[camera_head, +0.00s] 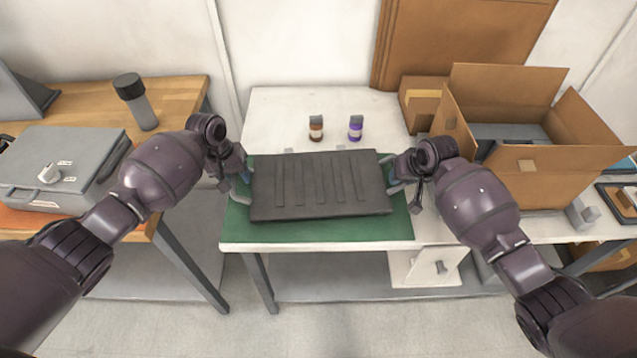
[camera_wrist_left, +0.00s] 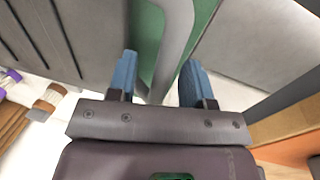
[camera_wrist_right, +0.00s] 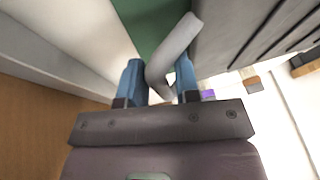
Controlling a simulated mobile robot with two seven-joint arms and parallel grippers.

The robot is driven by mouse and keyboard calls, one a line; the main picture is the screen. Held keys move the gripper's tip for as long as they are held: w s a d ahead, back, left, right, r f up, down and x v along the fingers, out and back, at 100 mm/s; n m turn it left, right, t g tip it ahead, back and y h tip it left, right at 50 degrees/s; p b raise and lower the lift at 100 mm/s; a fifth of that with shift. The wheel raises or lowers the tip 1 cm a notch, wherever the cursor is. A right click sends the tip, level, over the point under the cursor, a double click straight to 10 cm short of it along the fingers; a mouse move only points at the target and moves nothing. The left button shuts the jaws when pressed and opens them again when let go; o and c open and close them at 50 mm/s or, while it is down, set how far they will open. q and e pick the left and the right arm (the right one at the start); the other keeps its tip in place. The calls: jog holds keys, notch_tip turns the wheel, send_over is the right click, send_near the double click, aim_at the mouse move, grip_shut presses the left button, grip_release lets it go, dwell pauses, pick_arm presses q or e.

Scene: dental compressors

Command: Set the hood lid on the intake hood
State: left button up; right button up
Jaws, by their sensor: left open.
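The hood lid, a dark grey ribbed slab (camera_head: 318,188), lies over a green mat (camera_head: 320,232) on the white table, with a pale grey loop handle at each end. Whether the intake hood is under it is hidden from me. My left gripper (camera_head: 243,172) is open at the left handle; in the left wrist view that handle (camera_wrist_left: 172,45) passes between the two blue fingers, with a gap showing. My right gripper (camera_head: 400,180) is at the right handle; in the right wrist view this handle (camera_wrist_right: 172,52) lies between the fingers, close to the left one, and the jaws look open.
Two small bottles, brown (camera_head: 316,128) and purple (camera_head: 355,128), stand behind the slab. An open cardboard box (camera_head: 545,180) is at right. A grey case (camera_head: 70,160) and a dark-capped cylinder (camera_head: 137,100) are on the wooden table at left. The mat's front strip is clear.

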pick_arm(q)
jog(key=c, duration=0.4)
pick_arm(e)
jog(key=c, duration=0.5)
pick_arm(q)
grip_shut()
pick_arm(e)
grip_shut()
pick_arm(q)
jog(key=shift+r, duration=0.2)
pick_arm(e)
jog(key=shift+r, duration=0.15)
